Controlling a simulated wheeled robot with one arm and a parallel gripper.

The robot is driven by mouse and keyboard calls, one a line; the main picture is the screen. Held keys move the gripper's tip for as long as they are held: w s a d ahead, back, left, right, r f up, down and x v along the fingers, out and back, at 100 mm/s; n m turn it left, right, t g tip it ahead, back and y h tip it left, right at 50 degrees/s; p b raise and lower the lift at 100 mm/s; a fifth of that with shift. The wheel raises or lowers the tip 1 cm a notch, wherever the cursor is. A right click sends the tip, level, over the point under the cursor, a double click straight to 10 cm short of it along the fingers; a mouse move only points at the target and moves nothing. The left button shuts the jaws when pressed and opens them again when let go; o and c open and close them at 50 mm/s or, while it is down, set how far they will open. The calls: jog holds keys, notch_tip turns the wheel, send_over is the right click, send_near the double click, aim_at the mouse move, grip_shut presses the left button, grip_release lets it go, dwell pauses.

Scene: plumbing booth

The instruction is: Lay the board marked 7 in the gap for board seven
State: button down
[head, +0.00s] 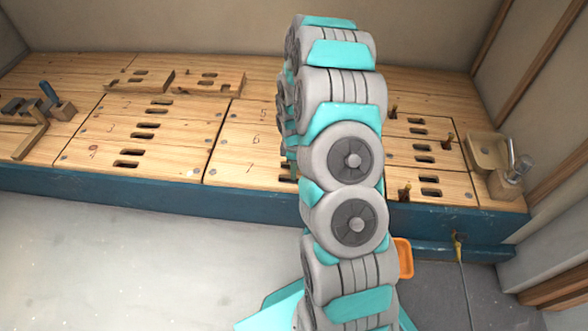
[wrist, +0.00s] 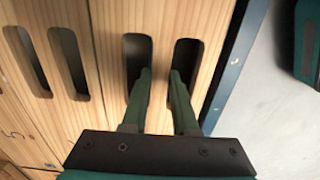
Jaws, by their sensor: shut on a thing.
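The front board (head: 232,172) lies in the middle section of the bench, along its front edge. It bears a small mark that looks like a 7, though it is too faint to be sure. In the wrist view this board (wrist: 115,18) has two long slots. My gripper (wrist: 160,75) has its fingers in the slots and is shut on the strip of wood between them. The board looks about level with its neighbour, beside the blue front edge; I cannot tell whether it is fully seated. In the head view my arm hides the gripper and the board's right part.
A neighbouring slotted board (wrist: 72,20) lies directly beside it. Two loose slotted boards (head: 139,81) (head: 207,82) rest on the back left of the bench. Wooden tools (head: 40,118) lie at far left. Upright pegs stand right of my arm, near a tan basin (head: 487,152).

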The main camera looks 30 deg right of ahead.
jog(key=shift+f, duration=0.15)
jog(key=c, duration=0.6)
grip_release()
jog(key=shift+r, duration=3.95)
jog(key=s+a+r+m+p, duration=0.25)
jog(key=s+a+r, duration=0.35)
jog(key=r, duration=0.4)
jog(key=s+a+r+m+p, duration=0.1)
jog(key=s+a+r+m, duration=0.25)
jog(key=s+r, duration=0.5)
jog(key=s+a+r+m+g+p, duration=0.1)
jog(key=s+a+r+m, duration=0.1)
jog(key=s+r, duration=0.3)
jog(key=s+a+r+m+p, duration=0.1)
jog(key=s+a+r+m, duration=0.2)
jog(key=s, duration=1)
notch_tip(320, 180, up, 3)
jog(key=shift+s+a+f+g, duration=0.15)
jog(key=shift+s+a+g, duration=0.1)
jog(key=shift+a+g, duration=0.15)
